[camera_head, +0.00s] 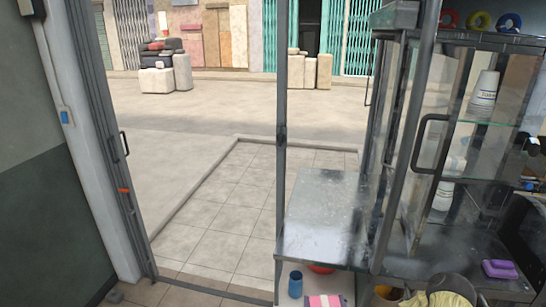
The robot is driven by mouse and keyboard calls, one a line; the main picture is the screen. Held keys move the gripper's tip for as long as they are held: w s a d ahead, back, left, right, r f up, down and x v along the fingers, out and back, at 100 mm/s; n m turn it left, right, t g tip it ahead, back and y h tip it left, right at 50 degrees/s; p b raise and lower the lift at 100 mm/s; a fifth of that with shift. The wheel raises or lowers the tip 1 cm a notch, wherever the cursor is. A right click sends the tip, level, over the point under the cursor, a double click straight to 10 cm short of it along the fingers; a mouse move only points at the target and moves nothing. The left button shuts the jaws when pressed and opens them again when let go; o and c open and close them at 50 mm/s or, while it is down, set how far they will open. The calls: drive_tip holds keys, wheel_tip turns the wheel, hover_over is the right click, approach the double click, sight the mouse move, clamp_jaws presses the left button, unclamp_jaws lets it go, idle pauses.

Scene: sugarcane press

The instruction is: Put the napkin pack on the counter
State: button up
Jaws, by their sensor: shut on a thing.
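A pink-and-white striped pack (325,301), which looks like the napkin pack, shows at the bottom edge of the head view. Its lower part is cut off, so I cannot tell what it rests on or whether anything holds it. The grey metal counter (318,215) is above it in the picture, with its left part bare. My gripper is not recognisable in this view.
A blue cup (295,284) and a partly hidden red item (320,268) are below the counter. A purple item (499,269) lies at the right. A yellowish object (452,286) is at the bottom. A doorway opens left.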

wheel_tip(320, 180, down, 10)
drive_tip(key=s, duration=0.2)
drive_tip(key=shift+r, duration=0.1)
idle(0.4)
